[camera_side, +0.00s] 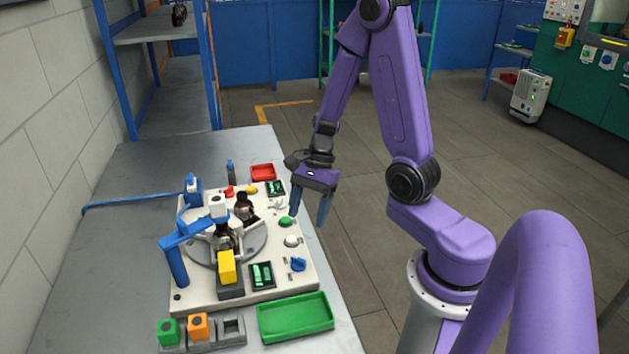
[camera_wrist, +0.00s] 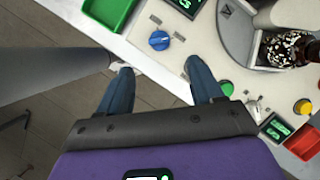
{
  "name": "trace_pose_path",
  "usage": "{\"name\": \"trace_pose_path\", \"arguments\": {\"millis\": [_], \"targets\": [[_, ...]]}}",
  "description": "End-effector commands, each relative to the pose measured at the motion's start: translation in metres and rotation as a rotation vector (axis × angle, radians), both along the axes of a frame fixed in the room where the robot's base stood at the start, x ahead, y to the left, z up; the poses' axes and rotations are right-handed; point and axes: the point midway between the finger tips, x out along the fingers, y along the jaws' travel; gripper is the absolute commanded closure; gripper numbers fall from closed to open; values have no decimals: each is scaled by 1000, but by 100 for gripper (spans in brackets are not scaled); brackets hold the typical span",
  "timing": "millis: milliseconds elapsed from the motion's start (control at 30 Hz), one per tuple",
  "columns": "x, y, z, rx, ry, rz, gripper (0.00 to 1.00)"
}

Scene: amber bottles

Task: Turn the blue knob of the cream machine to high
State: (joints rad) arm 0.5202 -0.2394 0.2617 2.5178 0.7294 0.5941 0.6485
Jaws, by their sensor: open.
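The cream machine (camera_side: 190,295) lies on the grey table, and part of its panel also shows in the wrist view (camera_wrist: 190,65). Its blue knob (camera_side: 298,264) sits near the front right corner in the side view. In the wrist view the blue knob (camera_wrist: 159,40) is above and between the fingertips, with small marks beside it that are too small to read. My gripper (camera_side: 309,212) is open and empty, above the machine's right edge. In the wrist view the two blue fingers of my gripper (camera_wrist: 160,72) are spread apart, not touching the knob.
A green tray (camera_side: 296,318) stands in front of the machine, and a red tray (camera_side: 263,172) behind it. Amber bottles (camera_side: 244,208) stand on the round turntable (camera_side: 258,238). A blue arm (camera_side: 176,262) stands at left.

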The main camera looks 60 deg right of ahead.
Motion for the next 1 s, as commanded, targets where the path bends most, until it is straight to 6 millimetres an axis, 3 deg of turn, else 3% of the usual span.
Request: {"name": "trace_pose_path", "arguments": {"millis": [433, 1000], "targets": [[0, -25, 57, -4, -2, -3, 34], [-2, -24, 65, -8, -3, 32, 34]]}}
